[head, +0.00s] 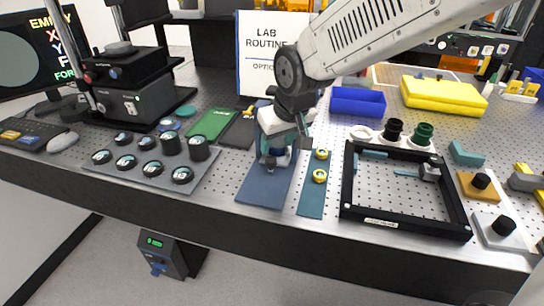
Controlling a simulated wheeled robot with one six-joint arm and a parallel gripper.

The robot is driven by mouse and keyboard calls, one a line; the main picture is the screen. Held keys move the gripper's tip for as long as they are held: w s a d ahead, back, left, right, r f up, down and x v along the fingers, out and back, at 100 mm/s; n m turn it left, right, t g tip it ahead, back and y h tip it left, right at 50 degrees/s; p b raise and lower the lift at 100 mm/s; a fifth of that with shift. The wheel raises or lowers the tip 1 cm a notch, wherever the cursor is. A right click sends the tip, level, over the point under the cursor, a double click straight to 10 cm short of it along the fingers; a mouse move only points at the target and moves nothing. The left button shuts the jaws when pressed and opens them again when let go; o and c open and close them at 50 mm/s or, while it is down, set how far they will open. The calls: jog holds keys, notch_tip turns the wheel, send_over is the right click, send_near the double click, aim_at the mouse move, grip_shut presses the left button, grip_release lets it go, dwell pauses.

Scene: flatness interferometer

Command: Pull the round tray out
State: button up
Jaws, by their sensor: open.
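A black instrument (130,88) stands at the back left, with a screen (45,52) beside it. A flat, round, grey piece (118,47) sits on top of its upper box; it may be the round tray, but I cannot tell for sure. My gripper (276,162) hangs fingers down over a dark blue mat (262,192) in the middle of the bench, well to the right of the instrument. Its jaws are open. The space between the fingers is partly hidden by the wrist, and I cannot tell whether they touch anything below.
A grey mat (150,181) with several dark round holders lies in front of the instrument. A green case (208,123) lies between it and my gripper. A black frame (350,190) stands on the right, with a blue bin (357,101) behind. A keyboard (28,132) is at far left.

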aim_at(271, 160)
jog(key=x, duration=0.7)
jog(key=shift+f, duration=0.1)
